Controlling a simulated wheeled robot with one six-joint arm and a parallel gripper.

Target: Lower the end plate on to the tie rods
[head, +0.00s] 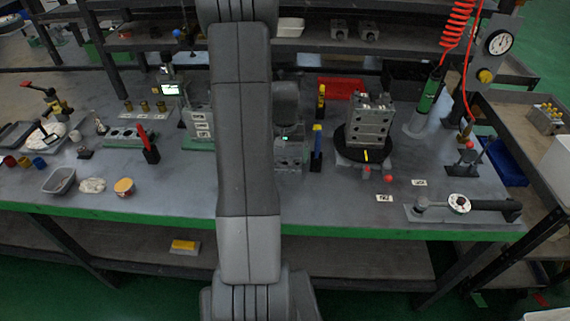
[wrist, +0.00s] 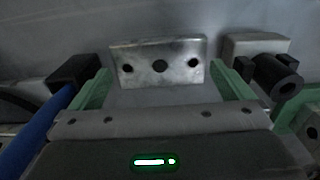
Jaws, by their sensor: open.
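A grey metal plate with three dark holes, which looks like the end plate (wrist: 183,62), lies between and just beyond the green fingers of my gripper (wrist: 158,78) in the wrist view. The fingers are apart, with a gap visible at the plate's left end. My gripper (head: 287,140) is partly behind my arm in the head view, above a grey metal piece (head: 289,158). A metal block stack (head: 370,122) stands on a black turntable (head: 345,148) to the right. Small upright ends show on its top; I cannot make out the tie rods clearly.
A blue post (head: 317,150) stands just right of my gripper; a blue bar also shows in the wrist view (wrist: 38,132). A black cylinder (wrist: 276,76) is beside the other finger. A torque wrench (head: 480,206) lies at the front right.

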